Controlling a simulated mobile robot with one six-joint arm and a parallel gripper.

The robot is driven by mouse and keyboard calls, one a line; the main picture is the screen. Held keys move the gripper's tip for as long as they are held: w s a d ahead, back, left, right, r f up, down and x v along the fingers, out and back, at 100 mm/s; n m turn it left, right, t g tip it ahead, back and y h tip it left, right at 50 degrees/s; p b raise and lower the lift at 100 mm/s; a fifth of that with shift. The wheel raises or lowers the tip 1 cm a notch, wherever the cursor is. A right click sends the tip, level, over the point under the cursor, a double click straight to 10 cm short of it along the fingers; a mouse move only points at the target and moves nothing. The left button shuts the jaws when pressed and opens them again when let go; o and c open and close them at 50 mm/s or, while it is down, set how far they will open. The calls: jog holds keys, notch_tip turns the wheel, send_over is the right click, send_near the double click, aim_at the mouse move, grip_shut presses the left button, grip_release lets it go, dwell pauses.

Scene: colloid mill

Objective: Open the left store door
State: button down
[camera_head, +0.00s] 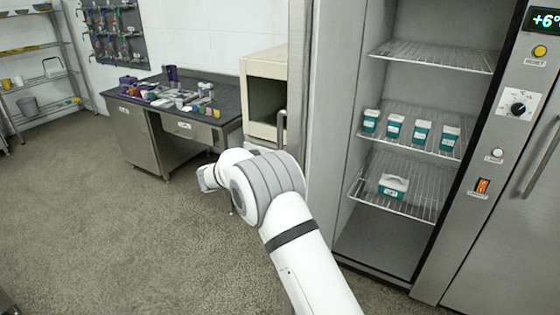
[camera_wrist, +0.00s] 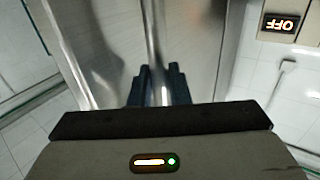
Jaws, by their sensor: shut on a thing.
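The left store door (camera_head: 322,75) is steel and stands swung out, nearly edge-on to the head view. The left half of the store is open, showing its wire shelves (camera_head: 425,115). The door's vertical bar handle (camera_head: 282,128) shows on its left side, above my arm. In the wrist view, my gripper (camera_wrist: 157,88) has its dark fingers on either side of the handle (camera_wrist: 153,35) and is shut on it, in front of the steel door panel (camera_wrist: 205,40).
Teal-and-white boxes (camera_head: 394,127) stand on the shelves. The right door (camera_head: 510,230) is shut. A beige cabinet (camera_head: 262,68) and a dark-topped bench (camera_head: 222,98) with small items stand left of the door. The floor (camera_head: 130,230) is clear at front left.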

jog(key=shift+w+d+r, duration=0.2)
jog(key=shift+d+r, duration=0.05)
jog(key=shift+r, duration=0.1)
jog(key=c, duration=1.8)
grip_release()
jog(key=shift+o, duration=1)
jog(key=shift+d+f, duration=0.1)
jog(key=shift+d, duration=0.15)
jog(key=shift+o, duration=0.7)
jog(key=shift+a, duration=0.1)
jog(key=shift+s+a+f, duration=0.2)
jog(key=shift+a, duration=0.2)
jog(key=b+v, duration=0.1)
jog(key=v, duration=0.6)
